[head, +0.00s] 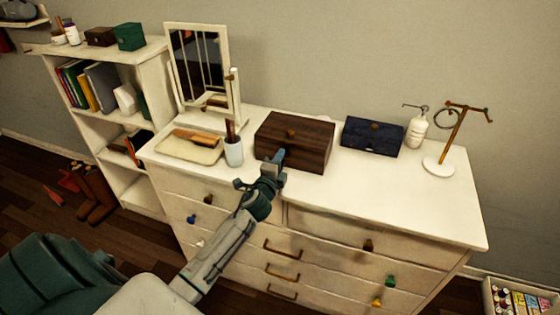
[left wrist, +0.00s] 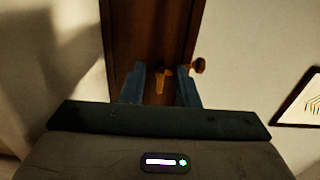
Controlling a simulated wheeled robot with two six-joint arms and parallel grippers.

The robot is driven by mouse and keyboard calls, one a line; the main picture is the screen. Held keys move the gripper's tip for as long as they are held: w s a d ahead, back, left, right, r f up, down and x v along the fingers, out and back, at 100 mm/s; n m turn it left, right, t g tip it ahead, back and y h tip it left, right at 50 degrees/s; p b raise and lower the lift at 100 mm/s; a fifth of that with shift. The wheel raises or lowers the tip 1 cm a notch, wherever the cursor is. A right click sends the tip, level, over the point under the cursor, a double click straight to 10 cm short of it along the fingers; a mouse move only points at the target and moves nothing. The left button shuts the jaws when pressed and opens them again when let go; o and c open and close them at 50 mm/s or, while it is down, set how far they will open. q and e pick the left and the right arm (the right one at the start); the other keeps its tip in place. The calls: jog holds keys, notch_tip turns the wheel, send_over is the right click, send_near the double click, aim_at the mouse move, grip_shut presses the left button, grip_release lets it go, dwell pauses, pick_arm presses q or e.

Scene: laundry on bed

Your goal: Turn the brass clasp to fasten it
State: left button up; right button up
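The brass clasp (left wrist: 162,82) is a small T-shaped piece on the box front. My left gripper (head: 279,156) is at the box's front face; in the wrist view its two blue fingers (left wrist: 162,86) are apart, one on each side of the clasp. The clasp is hidden behind the gripper in the head view.
On the dresser (head: 410,195), a white cup (head: 234,152) with brushes and a tray (head: 183,150) stand left of the box. A dark blue box (head: 372,137), a white pump bottle (head: 416,131) and a brass stand (head: 448,142) are to the right. The front right top is clear.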

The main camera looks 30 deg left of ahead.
pick_arm(q)
jog(key=b+v, duration=0.2)
jog(key=v, duration=0.9)
jog(key=shift+b, duration=0.35)
jog(key=shift+w, duration=0.1)
